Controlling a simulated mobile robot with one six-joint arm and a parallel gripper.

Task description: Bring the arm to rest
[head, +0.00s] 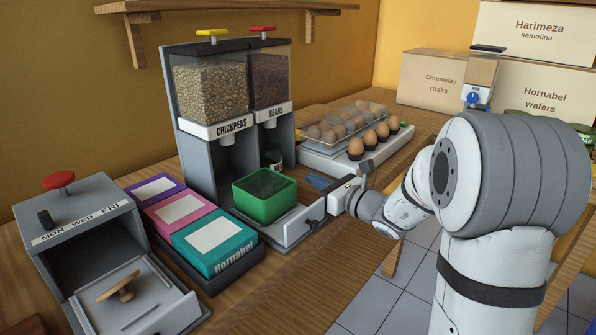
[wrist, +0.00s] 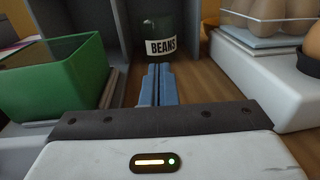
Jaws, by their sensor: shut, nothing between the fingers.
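My arm reaches in from the right of the head view over the wooden counter. My gripper (head: 318,182) has its blue fingers low beside the green tub, to the right of it. In the wrist view the fingers of my gripper (wrist: 157,72) are pressed together with nothing between them. They point at a dark jar labelled BEANS (wrist: 160,46), which stands beyond the tips. The green tub (head: 265,207) sits at the front of the dispenser; it also shows at the left of the wrist view (wrist: 60,78).
A chickpeas and beans dispenser (head: 182,125) stands behind the tub. An egg tray (head: 385,151) is close on the right. Cartons (head: 430,82) are at the back right.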

